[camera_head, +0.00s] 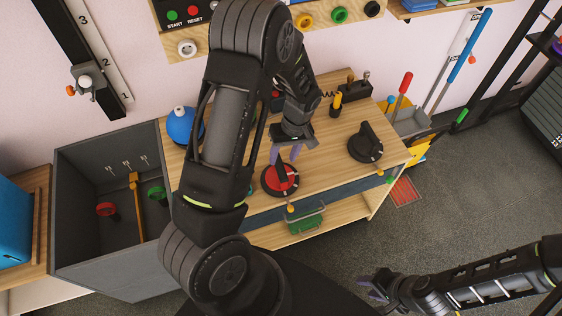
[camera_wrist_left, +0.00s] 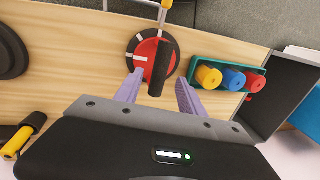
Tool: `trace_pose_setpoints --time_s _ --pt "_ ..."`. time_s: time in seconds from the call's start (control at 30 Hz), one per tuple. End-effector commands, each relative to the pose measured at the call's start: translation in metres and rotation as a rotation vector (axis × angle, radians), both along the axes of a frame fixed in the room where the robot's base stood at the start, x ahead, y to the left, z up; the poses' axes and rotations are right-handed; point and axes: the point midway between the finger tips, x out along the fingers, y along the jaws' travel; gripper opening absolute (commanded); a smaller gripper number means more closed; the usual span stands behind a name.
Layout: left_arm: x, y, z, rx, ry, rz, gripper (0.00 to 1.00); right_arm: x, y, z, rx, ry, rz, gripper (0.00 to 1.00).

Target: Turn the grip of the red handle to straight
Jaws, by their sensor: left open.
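The red handle (camera_head: 291,181) is a round red dial with a black rim and white marks, on the wooden bench top. It also shows in the left wrist view (camera_wrist_left: 143,48). Its black bar grip (camera_wrist_left: 160,70) runs nearly up and down there, slightly tilted. My left gripper (camera_head: 285,156) is above the dial, its two purple fingers open. In the left wrist view, the open fingers (camera_wrist_left: 157,88) stand on either side of the grip, with a gap on each side. My right gripper (camera_head: 374,286) is low at the right, away from the bench; its jaws are too small to judge.
A black dial (camera_head: 366,146) is on the bench to the right. A teal block with yellow, blue and red knobs (camera_wrist_left: 232,79) is close to the dial in the left wrist view. A grey bin (camera_head: 78,160) with red and green valves is at the left.

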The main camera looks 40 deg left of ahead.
Motion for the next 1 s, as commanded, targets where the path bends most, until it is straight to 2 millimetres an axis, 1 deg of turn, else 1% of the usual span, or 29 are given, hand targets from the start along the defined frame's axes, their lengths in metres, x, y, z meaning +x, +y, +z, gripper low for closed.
trace_pose_setpoints --time_s 0.13,0.3,0.6,1.0 --pt "-0.005 0.003 -0.022 0.001 0.004 -0.001 0.47 -0.001 0.000 0.005 -0.002 0.002 -0.001 0.36" --pt "-0.007 0.005 -0.038 0.000 0.001 0.000 0.47 -0.001 0.000 0.006 -0.002 0.003 -0.001 0.36" --pt "-0.006 0.005 -0.041 -0.001 -0.001 0.000 0.47 -0.001 0.000 0.006 -0.002 0.003 -0.001 0.36" --pt "-0.006 0.005 -0.041 -0.001 -0.001 0.000 0.14 -0.001 0.000 0.006 -0.002 0.003 0.000 0.36"
